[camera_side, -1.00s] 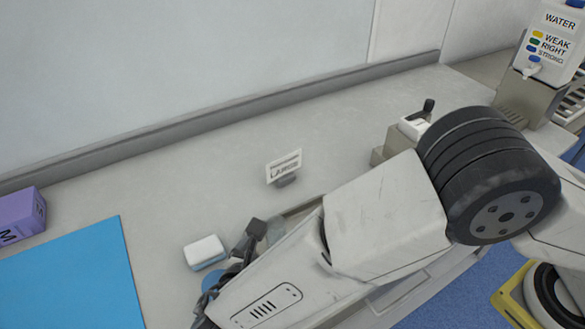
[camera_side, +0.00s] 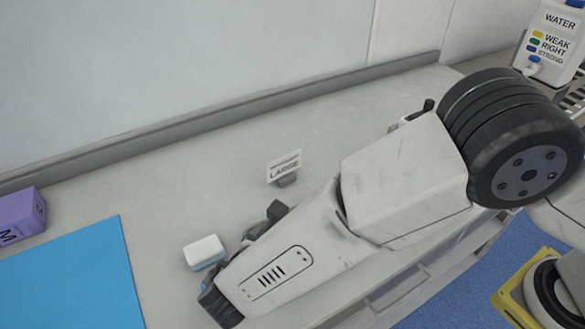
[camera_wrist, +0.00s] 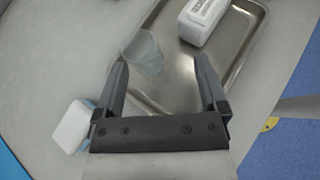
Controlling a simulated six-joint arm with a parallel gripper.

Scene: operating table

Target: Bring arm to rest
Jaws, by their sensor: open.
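My gripper (camera_wrist: 162,75) is open and empty in the wrist view, its two dark fingers apart. It is over the near part of a metal tray (camera_wrist: 265,60). A clear cup (camera_wrist: 146,52) stands on the tray just beyond the left finger. In the side view my arm lies across the table front, and its links hide the tray and the cup. The gripper's fingers are mostly hidden there behind the wrist.
A white sponge-like block (camera_side: 205,250) lies left of the wrist. A white box (camera_wrist: 204,20) is on the tray. The table's back is clear.

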